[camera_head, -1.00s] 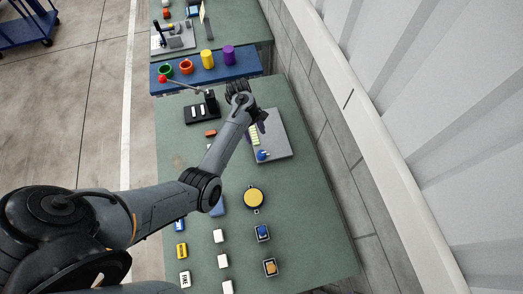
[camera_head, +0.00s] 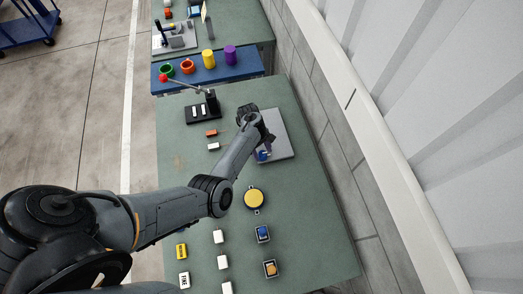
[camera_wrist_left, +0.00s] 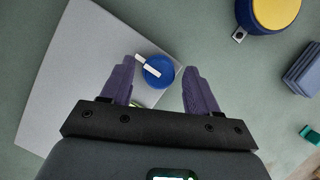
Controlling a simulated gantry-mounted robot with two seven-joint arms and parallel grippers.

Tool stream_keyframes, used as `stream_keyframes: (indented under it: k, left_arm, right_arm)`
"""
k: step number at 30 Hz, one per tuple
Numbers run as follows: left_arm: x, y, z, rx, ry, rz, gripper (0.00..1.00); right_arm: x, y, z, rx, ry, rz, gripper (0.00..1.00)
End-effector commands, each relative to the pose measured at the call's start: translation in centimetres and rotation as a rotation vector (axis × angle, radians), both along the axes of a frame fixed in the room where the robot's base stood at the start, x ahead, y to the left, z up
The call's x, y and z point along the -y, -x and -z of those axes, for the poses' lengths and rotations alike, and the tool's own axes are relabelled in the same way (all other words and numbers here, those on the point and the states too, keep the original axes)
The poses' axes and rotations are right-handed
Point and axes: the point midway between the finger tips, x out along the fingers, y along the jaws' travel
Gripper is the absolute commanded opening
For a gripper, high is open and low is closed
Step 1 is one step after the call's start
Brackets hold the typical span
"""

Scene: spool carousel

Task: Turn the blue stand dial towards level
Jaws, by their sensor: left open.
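The blue dial (camera_head: 263,155) sits on a grey panel (camera_head: 281,137) lying on the green table. In the left wrist view the dial (camera_wrist_left: 158,74) is a round blue knob with a white pointer bar (camera_wrist_left: 148,65) across its upper left, slanting down to the right. My left gripper (camera_wrist_left: 160,68) is open, its two purple fingers on either side of the dial with a visible gap to each. In the head view the left gripper (camera_head: 266,143) is over the dial and partly covers it. My right gripper is not in view.
A black tray (camera_head: 202,113) and a blue shelf with coloured cylinders (camera_head: 208,59) are beyond. A wall runs along the right.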

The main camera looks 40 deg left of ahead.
Motion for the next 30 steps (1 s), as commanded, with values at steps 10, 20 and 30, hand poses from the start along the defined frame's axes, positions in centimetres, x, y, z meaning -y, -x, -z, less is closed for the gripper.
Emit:
stream_keyframes:
  k: [10, 20, 30]
  left_arm:
    - [-0.01, 0.0, -0.03, 0.0, 0.0, 0.0, 0.27]
    - [-0.03, 0.0, -0.05, 0.0, -0.001, 0.01, 0.05]
    - [-0.11, -0.09, -0.17, -0.002, -0.001, 0.154, 0.05]
  right_arm:
    - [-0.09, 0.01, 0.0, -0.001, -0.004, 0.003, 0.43]
    - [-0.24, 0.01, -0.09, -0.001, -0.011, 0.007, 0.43]
    - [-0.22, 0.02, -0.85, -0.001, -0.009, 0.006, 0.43]
